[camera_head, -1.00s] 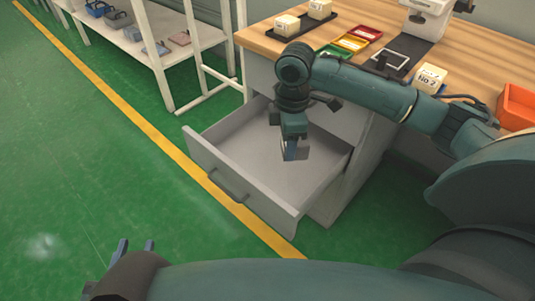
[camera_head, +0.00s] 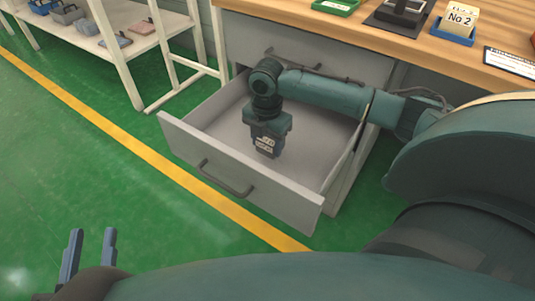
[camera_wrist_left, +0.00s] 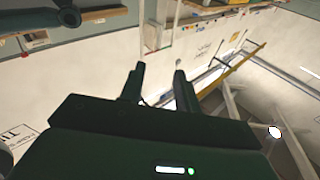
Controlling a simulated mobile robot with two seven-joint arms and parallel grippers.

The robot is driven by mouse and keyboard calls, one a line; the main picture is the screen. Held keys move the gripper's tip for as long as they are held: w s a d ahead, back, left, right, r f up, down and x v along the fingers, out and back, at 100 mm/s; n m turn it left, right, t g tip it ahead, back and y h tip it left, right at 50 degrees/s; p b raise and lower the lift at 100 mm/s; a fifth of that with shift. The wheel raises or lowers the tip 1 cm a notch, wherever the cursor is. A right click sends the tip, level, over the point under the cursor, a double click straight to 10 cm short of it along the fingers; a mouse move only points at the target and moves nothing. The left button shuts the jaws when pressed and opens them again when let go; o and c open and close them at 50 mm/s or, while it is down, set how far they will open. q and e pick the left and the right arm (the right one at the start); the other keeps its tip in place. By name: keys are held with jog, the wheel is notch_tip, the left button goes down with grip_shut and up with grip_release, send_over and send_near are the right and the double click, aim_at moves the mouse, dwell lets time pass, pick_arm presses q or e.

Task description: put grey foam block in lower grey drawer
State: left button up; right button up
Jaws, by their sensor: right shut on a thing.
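The lower grey drawer (camera_head: 268,190) is pulled out of the desk, its inside showing and its front handle facing me. My right gripper (camera_head: 267,150) points down inside the drawer's outline, over its floor. It is shut on the grey foam block, which is largely hidden by the gripper now; I cannot tell whether it touches the drawer floor. My left gripper (camera_head: 92,235) is open and empty at the lower left, above the green floor. Its two spread fingers also show in the left wrist view (camera_wrist_left: 159,72).
The wooden desktop (camera_head: 400,45) holds a green tray (camera_head: 335,6) and a blue tray with a No 2 block (camera_head: 460,20). A closed upper drawer sits above the open one. A white shelf (camera_head: 110,45) stands at the left. The green floor between is clear.

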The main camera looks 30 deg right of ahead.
aim_at(267, 153)
notch_tip(267, 153, down, 4)
jog(key=shift+f+b, duration=0.15)
jog(key=shift+b, duration=0.8)
pick_arm(q)
jog(key=shift+d+r, duration=0.1)
jog(key=shift+d, duration=0.05)
pick_arm(e)
jog(key=o, duration=0.5)
jog(key=shift+f, duration=0.1)
jog(key=o, duration=0.5)
jog(key=shift+c, duration=0.2)
pick_arm(q)
jog(key=shift+w, duration=0.1)
